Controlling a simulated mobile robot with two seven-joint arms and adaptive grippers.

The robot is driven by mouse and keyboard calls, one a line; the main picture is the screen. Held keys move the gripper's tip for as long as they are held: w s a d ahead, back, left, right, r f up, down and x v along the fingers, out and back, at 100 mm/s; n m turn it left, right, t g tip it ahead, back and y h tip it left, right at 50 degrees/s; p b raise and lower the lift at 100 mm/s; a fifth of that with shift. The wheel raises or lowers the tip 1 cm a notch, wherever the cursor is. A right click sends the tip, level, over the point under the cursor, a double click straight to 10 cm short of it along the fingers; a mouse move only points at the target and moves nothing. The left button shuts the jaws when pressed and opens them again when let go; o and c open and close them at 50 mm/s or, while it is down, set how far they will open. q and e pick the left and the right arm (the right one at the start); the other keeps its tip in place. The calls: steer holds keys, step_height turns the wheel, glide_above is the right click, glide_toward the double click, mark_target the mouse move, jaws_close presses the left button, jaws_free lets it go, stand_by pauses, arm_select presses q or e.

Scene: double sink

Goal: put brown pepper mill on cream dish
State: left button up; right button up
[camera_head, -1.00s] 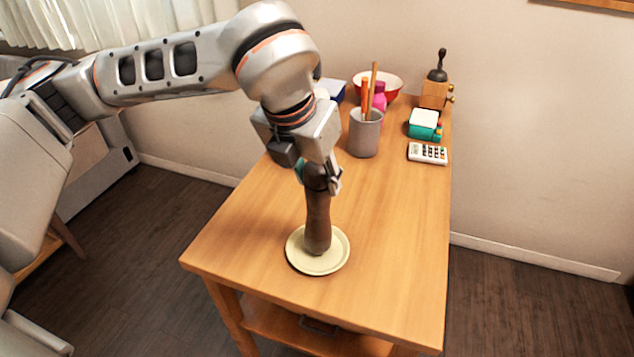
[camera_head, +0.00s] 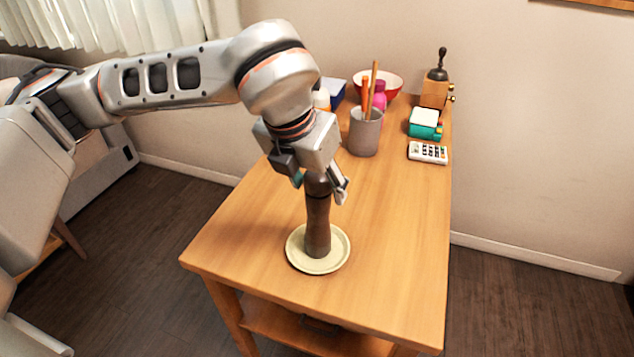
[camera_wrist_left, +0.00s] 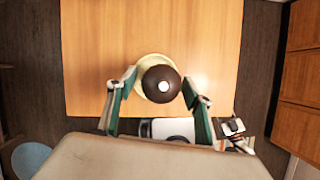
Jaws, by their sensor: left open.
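The brown pepper mill (camera_head: 317,225) stands upright on the cream dish (camera_head: 296,254) near the front of the wooden table. My left gripper (camera_head: 321,190) is open around the top of the mill, with a finger on each side. In the left wrist view the mill's round dark top (camera_wrist_left: 161,84) lies between the two spread fingers (camera_wrist_left: 159,92), with gaps on both sides. The dish (camera_wrist_left: 140,72) shows partly behind the mill there.
Behind the gripper stand a grey cup (camera_head: 364,134) with sticks, a pink bottle (camera_head: 380,96) and a red bowl (camera_head: 392,82).

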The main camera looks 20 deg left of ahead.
arm_select(q)
steer(key=shift+r, duration=0.35)
steer(key=v, duration=1.1)
steer(key=shift+r+b, duration=0.3)
steer(key=shift+s+a, duration=0.1)
steer(key=shift+f, duration=0.1)
